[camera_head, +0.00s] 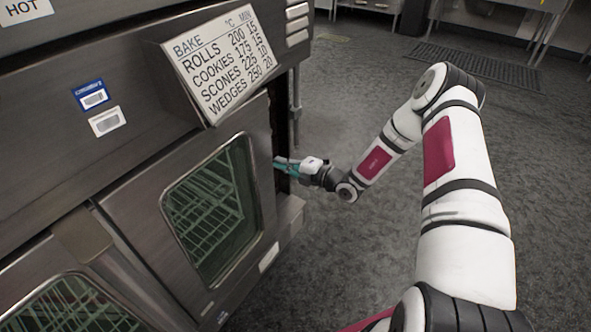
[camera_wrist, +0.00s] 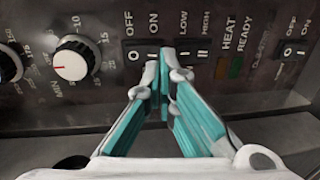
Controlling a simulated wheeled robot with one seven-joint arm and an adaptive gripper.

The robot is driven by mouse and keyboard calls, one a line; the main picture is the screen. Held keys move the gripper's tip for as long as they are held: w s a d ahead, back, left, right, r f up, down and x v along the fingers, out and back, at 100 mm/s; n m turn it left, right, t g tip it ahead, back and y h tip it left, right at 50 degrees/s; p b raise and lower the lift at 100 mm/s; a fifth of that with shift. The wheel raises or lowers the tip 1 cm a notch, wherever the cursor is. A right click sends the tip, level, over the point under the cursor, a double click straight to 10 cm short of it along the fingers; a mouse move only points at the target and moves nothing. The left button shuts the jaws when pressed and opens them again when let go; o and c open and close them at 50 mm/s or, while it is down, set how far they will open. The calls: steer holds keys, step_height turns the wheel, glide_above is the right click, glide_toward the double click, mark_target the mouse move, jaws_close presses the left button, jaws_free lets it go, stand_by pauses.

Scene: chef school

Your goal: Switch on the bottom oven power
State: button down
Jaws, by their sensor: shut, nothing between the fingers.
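The oven (camera_head: 145,195) is a dark steel unit on the left of the head view, with glass doors. My gripper (camera_head: 280,163) is beside the right edge of its front, at the dark control strip. In the wrist view the control panel (camera_wrist: 105,110) fills the picture. It has an OFF/ON rocker switch (camera_wrist: 142,53), a LOW/HIGH rocker (camera_wrist: 193,52) and another OFF/ON switch (camera_wrist: 293,52) at right. My gripper (camera_wrist: 165,60) is shut and empty, its teal fingers pointing between the first two rockers. I cannot tell whether the tips touch the panel. The bottom oven's switch is not identifiable.
A baking-times sign (camera_head: 222,60) juts out above the oven door.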

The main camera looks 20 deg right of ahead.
steer(key=shift+b+x, duration=0.4)
steer(key=shift+x, duration=1.4)
steer(key=shift+f, duration=0.1)
steer(key=s+d+f+p, duration=0.2)
steer(key=s+d, duration=0.5)
steer(key=s, duration=0.3)
steer(key=shift+s+d+t, duration=0.3)
steer(key=shift+s+d, duration=0.05)
steer(key=shift+s, duration=0.05)
